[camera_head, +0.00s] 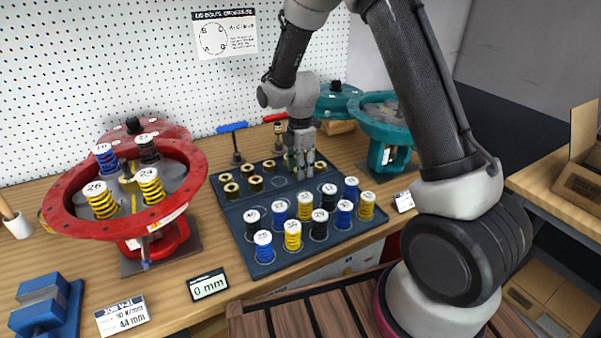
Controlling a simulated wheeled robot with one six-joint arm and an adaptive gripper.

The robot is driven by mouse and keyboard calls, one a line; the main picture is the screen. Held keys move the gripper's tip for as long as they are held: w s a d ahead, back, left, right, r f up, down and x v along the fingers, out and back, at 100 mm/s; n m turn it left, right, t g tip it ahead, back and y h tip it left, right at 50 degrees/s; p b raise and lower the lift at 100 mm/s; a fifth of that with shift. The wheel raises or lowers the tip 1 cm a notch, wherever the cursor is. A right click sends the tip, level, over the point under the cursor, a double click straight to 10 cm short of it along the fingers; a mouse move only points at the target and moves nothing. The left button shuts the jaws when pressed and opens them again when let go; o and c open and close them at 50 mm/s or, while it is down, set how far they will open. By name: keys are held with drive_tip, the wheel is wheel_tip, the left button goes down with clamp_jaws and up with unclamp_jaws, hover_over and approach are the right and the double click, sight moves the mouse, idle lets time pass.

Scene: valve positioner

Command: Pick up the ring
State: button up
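Several small brass ring-like pieces (256,184) stand in the back part of the dark tray (232,213). I cannot tell which one the task means. My gripper (303,174) points down over the back right of these pieces, with its fingertips close to the tray. It partly hides the pieces beside and behind it. The fingers are too small in view to tell whether they are open or shut, or whether anything is between them.
Numbered blue, yellow and black springs (293,235) fill the tray's front. A red actuator housing (180,220) with springs stands left, a teal one (388,125) back right. Hand tools (236,148) stand behind the tray. A display (208,285) reads 0 mm near the table's front edge.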

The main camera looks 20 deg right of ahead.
drive_tip(key=c, duration=0.7)
drive_tip(key=shift+r, duration=0.1)
